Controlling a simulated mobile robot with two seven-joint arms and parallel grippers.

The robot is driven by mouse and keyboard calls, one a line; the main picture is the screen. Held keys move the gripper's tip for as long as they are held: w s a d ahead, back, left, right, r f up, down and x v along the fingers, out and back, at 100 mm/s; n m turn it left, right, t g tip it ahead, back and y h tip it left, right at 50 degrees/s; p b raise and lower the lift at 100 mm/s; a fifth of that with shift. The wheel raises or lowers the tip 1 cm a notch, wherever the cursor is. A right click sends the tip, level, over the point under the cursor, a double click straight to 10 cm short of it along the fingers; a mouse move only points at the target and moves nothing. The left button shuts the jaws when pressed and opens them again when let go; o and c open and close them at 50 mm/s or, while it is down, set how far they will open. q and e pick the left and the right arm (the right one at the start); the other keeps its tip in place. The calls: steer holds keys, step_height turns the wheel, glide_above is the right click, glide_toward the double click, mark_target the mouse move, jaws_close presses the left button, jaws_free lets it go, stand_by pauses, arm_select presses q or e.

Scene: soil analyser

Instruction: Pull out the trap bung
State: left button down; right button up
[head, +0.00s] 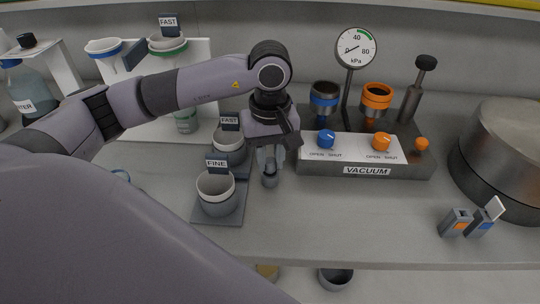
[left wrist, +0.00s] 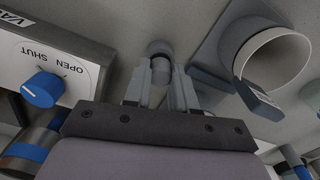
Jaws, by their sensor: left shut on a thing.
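A small grey bung (head: 270,181) shows below my left gripper (head: 269,166), between the FINE cup and the vacuum unit. In the left wrist view the bung (left wrist: 160,48) has a rounded grey end and sits between the fingertips of my left gripper (left wrist: 160,70). The gripper points down and is shut on it. I cannot tell whether the bung is still seated or clear of the bench. My right gripper is not in view.
The FINE cup (head: 217,199) and a FAST cup (head: 229,149) stand close left of the gripper. The VACUUM unit (head: 368,171) with blue and orange knobs is close right. A gauge (head: 356,48) rises behind.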

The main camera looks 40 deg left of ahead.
mark_target(270, 160)
arm_select(q)
steer(key=shift+r, duration=0.6)
steer(key=shift+r, duration=0.1)
stand_by(0.3)
steer(key=shift+r+p, duration=1.6)
steer(key=shift+r, duration=0.8)
